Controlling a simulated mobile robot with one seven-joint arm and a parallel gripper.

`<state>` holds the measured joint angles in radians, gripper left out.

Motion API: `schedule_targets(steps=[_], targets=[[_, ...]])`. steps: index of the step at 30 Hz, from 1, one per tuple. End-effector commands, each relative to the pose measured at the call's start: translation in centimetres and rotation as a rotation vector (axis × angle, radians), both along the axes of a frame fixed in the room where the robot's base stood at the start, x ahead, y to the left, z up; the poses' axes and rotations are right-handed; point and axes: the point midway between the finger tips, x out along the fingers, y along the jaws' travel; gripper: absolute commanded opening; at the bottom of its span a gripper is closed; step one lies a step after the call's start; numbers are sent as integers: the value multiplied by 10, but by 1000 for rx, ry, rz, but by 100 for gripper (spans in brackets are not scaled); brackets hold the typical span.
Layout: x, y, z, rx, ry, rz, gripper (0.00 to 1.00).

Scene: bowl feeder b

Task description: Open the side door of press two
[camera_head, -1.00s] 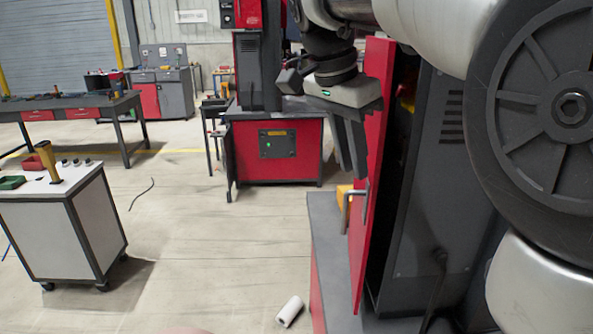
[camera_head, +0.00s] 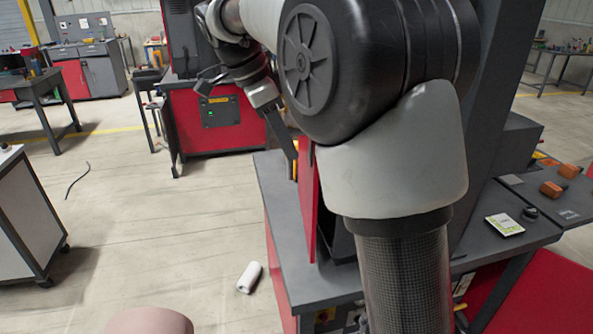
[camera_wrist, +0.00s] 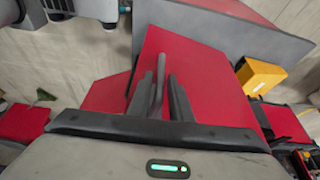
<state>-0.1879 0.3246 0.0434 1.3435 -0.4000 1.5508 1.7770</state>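The side door of press two (camera_head: 308,205) is a red panel, seen nearly edge-on in the head view and partly hidden behind my arm. In the wrist view the red door (camera_wrist: 205,85) fills the middle. Its grey bar handle (camera_wrist: 159,75) stands between the two dark fingers of my gripper (camera_wrist: 161,90). Red shows between the handle and the right finger, so the fingers are apart; I cannot tell if the left one touches the bar. In the head view my gripper (camera_head: 285,150) is beside the door's far side, and the handle is hidden.
A grey ledge (camera_head: 283,225) runs beside the door. A yellow block (camera_wrist: 262,77) lies near it. A white roll (camera_head: 249,277) lies on the open floor. A white cart (camera_head: 30,215) stands left. Orange blocks (camera_head: 551,189) sit on the right bench.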

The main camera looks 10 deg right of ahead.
Motion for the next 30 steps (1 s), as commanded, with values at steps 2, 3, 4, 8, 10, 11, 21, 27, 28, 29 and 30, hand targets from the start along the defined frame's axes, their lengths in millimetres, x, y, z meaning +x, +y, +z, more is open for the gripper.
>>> schedule_targets(steps=[2,3,4,8,10,11,21,27,28,29,30], targets=[[-1,-7,-18,-1,4,-2,19],[0,-10,-25,-1,2,-1,19],[0,-12,-30,-1,3,-1,19],[0,-19,-46,0,2,-1,19],[1,-21,-51,0,0,0,19],[1,-22,-53,0,1,1,19],[1,-24,-57,0,0,0,19],[1,-24,-57,0,0,0,0],[1,-24,-57,0,0,0,0],[1,-24,-57,0,0,1,0],[1,-23,-57,0,0,1,0]])
